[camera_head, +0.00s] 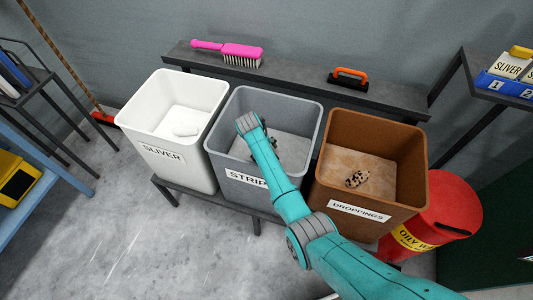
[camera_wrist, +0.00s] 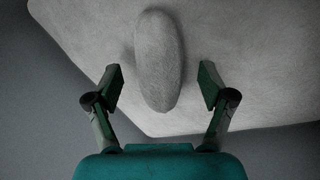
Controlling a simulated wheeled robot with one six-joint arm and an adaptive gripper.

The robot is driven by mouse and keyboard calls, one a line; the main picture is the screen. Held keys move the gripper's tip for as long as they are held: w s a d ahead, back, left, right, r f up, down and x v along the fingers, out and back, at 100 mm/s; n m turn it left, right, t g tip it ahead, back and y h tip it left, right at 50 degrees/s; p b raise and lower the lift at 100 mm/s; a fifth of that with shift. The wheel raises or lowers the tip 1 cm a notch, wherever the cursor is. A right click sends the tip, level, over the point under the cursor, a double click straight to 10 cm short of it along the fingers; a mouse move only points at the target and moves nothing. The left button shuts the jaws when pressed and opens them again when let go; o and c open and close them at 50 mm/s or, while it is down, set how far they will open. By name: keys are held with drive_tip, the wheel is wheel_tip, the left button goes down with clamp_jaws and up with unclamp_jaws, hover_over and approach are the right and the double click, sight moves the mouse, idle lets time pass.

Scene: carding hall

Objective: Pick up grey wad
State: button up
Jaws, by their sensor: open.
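The grey wad (camera_wrist: 160,60) is a smooth oval lump lying on a pale fibrous surface (camera_wrist: 225,35) in the wrist view. My gripper (camera_wrist: 160,84) is open, with one finger on each side of the wad's near half. Gaps show between the wad and both fingers. In the head view my arm reaches into the grey bin (camera_head: 221,142), whose label is partly covered and begins "STRI". A pale fibrous layer lies inside it. The wad is not discernible there behind my arm, and my gripper is mostly hidden.
A shelf behind (camera_head: 300,80) carries a pink brush (camera_head: 228,49) and an orange-handled tool (camera_head: 349,76). A red drum (camera_head: 455,207) stands far right.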

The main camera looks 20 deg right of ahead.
drive_tip(key=c, duration=1.3)
drive_tip(key=shift+o, duration=0.2)
drive_tip(key=shift+r, duration=0.1)
